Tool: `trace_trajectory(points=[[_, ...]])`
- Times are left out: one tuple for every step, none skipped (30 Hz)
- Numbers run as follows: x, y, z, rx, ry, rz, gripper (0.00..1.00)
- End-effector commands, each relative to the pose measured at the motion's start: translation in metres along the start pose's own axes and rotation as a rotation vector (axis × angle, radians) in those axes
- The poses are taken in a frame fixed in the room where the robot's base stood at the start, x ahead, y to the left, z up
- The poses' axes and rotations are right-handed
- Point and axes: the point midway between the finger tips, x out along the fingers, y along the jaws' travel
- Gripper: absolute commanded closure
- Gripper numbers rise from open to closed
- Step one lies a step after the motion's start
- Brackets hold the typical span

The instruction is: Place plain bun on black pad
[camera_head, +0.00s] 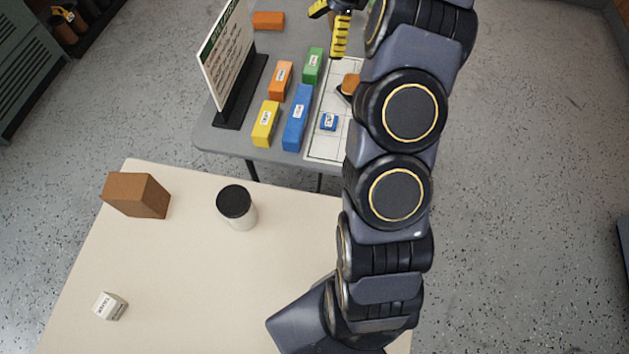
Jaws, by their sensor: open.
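A brown-orange bun-like piece (350,82) is on the white marked sheet on the grey table, partly hidden behind my arm. A black edge, likely the black pad (343,95), shows directly under or beside its lower left side. I cannot tell how fully the piece rests on it. My gripper (329,21) is at the top of the picture, above and beyond the piece and apart from it. Its yellow fingers are spread, with nothing seen between them.
The white sheet (328,145) bears a small blue block (328,121). Yellow (265,124), blue (297,118), orange (281,80) and green (312,66) blocks stand left of it, beside a sign (228,52).

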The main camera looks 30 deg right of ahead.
Motion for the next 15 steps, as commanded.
trace_trajectory(points=[[-0.008,0.010,0.037,-0.127,-0.001,0.025,0.12],[-0.011,0.018,0.055,-0.201,-0.001,0.044,0.12],[-0.015,0.029,0.077,-0.297,0.002,0.067,0.12],[-0.017,0.039,0.093,-0.366,0.003,0.087,0.12],[-0.020,0.049,0.108,-0.437,0.005,0.104,0.12],[-0.023,0.065,0.126,-0.529,0.008,0.131,0.12],[-0.026,0.076,0.138,-0.598,0.013,0.148,0.12],[-0.028,0.089,0.149,-0.666,0.016,0.169,0.12],[-0.031,0.106,0.163,-0.756,0.021,0.195,0.12],[-0.033,0.120,0.172,-0.821,0.026,0.214,0.12],[-0.035,0.134,0.180,-0.886,0.030,0.236,0.12],[-0.038,0.153,0.188,-0.972,0.037,0.262,0.12],[-0.039,0.168,0.194,-1.033,0.041,0.285,0.12],[-0.041,0.182,0.198,-1.094,0.047,0.304,0.12],[-0.042,0.202,0.202,-1.175,0.052,0.335,0.12]])
